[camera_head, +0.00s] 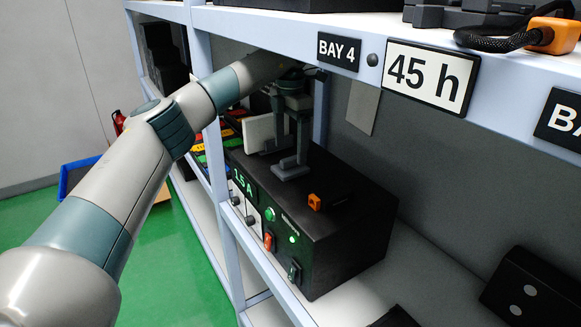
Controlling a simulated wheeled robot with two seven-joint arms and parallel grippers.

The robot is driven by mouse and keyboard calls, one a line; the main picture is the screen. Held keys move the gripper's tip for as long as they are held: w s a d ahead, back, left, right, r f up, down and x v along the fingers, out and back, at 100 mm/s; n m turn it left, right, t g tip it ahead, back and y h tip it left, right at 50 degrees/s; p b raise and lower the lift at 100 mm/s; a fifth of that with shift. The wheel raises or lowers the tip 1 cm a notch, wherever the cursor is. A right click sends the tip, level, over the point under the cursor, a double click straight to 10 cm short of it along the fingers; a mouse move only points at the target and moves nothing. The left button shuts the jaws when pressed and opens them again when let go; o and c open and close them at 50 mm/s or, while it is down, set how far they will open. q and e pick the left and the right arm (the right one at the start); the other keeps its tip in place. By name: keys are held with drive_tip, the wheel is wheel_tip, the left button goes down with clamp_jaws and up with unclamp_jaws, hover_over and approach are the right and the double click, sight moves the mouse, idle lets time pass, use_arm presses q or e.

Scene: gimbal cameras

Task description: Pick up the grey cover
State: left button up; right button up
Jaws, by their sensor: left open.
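My left gripper (281,158) reaches in under the upper shelf and points down over the top of a black power unit (345,225). Its jaws are open, with the fingertips close to the unit's top; I cannot tell whether they touch it. A pale grey flat piece (258,134), perhaps the grey cover, stands upright just left of the fingers and is partly hidden by them. I cannot tell whether it lies between the jaws. A small black item with an orange end (315,202) lies on the unit, right of the gripper. My right gripper is not in view.
The upper shelf edge (300,34) carries signs "BAY 4" and "45 h" and passes close above my left arm. A shelf post (215,165) stands left of the unit. A dark box with grey discs (530,288) is at lower right.

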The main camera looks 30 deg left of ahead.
sight(290, 158)
use_arm(q)
drive_tip(key=shift+s+f+p, duration=0.1)
drive_tip(key=shift+f+p, duration=0.6)
wheel_tip(290, 158, down, 2)
drive_tip(key=shift+p, duration=0.55)
drive_tip(key=shift+f, duration=0.6)
drive_tip(key=c, duration=1.2)
